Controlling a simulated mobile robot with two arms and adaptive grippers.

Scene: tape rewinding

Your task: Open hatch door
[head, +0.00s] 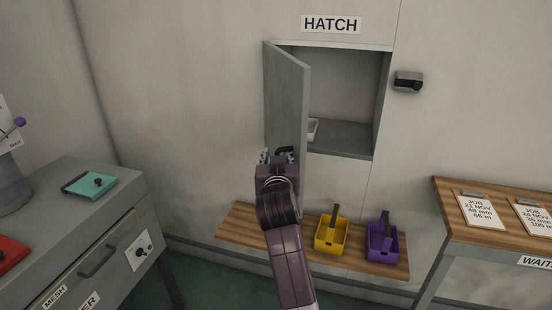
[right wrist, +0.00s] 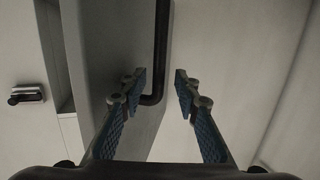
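The hatch door (head: 286,100) is a grey panel under the HATCH sign, swung part way out from the wall. The grey hatch recess (head: 345,90) shows behind it, with part of a pale object (head: 313,130) inside, mostly hidden by the door. My right gripper (head: 278,156) is at the lower part of the door, beside its dark handle (head: 285,150). In the right wrist view, the gripper (right wrist: 160,86) has its fingers spread, with the bent end of the black handle (right wrist: 161,50) between the fingertips. No clear grip shows. My left gripper is not in view.
A yellow caddy (head: 331,233) and a purple caddy (head: 382,240) stand on a low wooden shelf (head: 240,222) below the hatch. A grey drawer cabinet (head: 130,215) is at left and a wooden-topped table (head: 450,195) at right. A dark wall device (head: 408,82) sits right of the hatch.

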